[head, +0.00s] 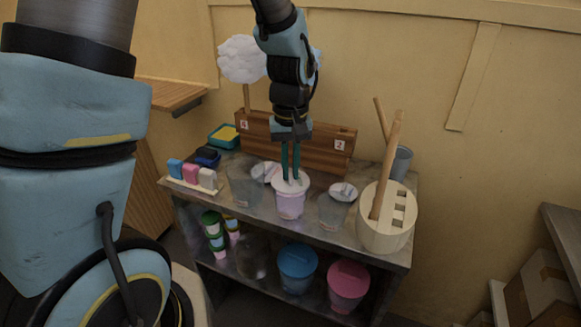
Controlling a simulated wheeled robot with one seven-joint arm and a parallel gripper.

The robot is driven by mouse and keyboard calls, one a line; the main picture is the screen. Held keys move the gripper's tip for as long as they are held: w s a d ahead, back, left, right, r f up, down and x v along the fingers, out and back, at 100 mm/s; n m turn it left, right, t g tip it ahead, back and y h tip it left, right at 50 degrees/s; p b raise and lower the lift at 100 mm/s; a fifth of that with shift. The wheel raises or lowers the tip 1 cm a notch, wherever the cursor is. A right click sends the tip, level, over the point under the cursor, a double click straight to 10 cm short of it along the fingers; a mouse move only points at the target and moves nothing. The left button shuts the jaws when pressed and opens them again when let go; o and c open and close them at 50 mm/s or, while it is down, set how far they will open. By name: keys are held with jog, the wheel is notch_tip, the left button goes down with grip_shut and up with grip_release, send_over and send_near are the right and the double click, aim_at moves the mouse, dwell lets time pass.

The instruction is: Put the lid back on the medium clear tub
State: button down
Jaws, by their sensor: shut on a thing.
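Three tubs stand in a row on the top shelf: a larger clear tub (243,187) at left, a tub with pale pink showing through (289,207) in the middle, and a clear tub (333,214) at right. I cannot tell for sure which is the medium one. My gripper (290,179) points down over the middle tub, its teal fingers close together on a pale lid (303,185). The lid is at that tub's mouth; whether it is seated or just above is unclear. Fingertips hide its centre. Another pale lid (343,190) shows at the right tub's top.
A round pale disc (264,171) is between the left and middle tubs. A wooden block with sticks (377,233) stands at right. A numbered wooden box (325,146) stands close behind. Blue (297,270) and pink (348,284) tubs are below.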

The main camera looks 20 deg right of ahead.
jog(key=shift+c, duration=1.8)
grip_release()
jog(key=shift+r, duration=0.1)
jog(key=shift+r+p, duration=3)
jog(key=shift+r, duration=0.45)
grip_shut()
jog(key=shift+f, duration=0.2)
